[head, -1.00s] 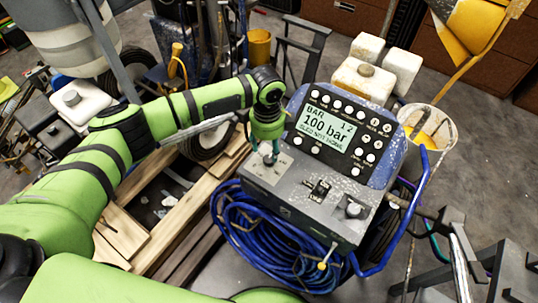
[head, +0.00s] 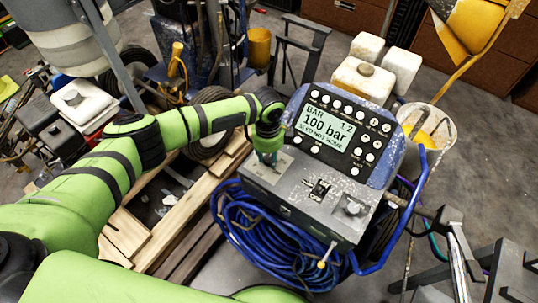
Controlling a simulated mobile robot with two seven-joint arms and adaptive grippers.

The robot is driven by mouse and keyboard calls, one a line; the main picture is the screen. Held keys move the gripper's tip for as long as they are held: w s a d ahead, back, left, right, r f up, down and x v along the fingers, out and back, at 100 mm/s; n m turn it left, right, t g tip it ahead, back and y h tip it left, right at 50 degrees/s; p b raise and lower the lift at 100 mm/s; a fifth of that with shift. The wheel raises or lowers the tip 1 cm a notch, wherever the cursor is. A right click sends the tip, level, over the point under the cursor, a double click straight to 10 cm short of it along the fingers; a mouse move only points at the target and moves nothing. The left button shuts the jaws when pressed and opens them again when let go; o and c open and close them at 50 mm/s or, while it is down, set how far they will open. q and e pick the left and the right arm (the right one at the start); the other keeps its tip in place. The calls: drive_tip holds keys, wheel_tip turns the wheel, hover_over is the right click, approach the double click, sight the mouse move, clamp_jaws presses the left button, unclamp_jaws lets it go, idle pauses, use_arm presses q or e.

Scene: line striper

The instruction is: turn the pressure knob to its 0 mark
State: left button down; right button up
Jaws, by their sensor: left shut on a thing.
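The grey control box (head: 300,197) of the line striper carries a tilted display (head: 325,124) that reads "100 bar". My left gripper (head: 267,158) points down at the left end of the box top and is shut on a small knob there, which its fingers mostly hide. I cannot read the knob's marks or its pointer. A second round knob (head: 353,208) sits at the right of the box top, with a black switch (head: 319,190) between. My right gripper is not in view.
Blue hose (head: 270,240) is coiled at the front of the box, and a blue tube frame (head: 412,205) rises at its right. A bucket (head: 428,128) and white jugs (head: 363,80) stand behind. Wooden planks (head: 175,225) lie below my left arm.

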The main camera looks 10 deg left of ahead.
use_arm(q)
drive_tip(key=shift+s+d+n+p, duration=0.1)
drive_tip(key=shift+n+p, duration=0.2)
drive_tip(key=shift+n, duration=0.1)
idle(0.4)
drive_tip(key=shift+n+p, duration=0.45)
drive_tip(key=shift+n, duration=0.15)
drive_tip(key=n+p, duration=0.2)
drive_tip(key=n, duration=0.1)
drive_tip(key=n+p, duration=0.3)
drive_tip(key=n, duration=0.3)
drive_tip(key=shift+d+n, duration=0.1)
drive_tip(key=shift+n, duration=0.3)
drive_tip(key=n+p, duration=0.2)
drive_tip(key=n, duration=0.8)
drive_tip(key=shift+y+p, duration=0.3)
drive_tip(key=shift+p, duration=0.05)
drive_tip(key=shift+w+n, duration=0.2)
drive_tip(key=shift+n, duration=1.1)
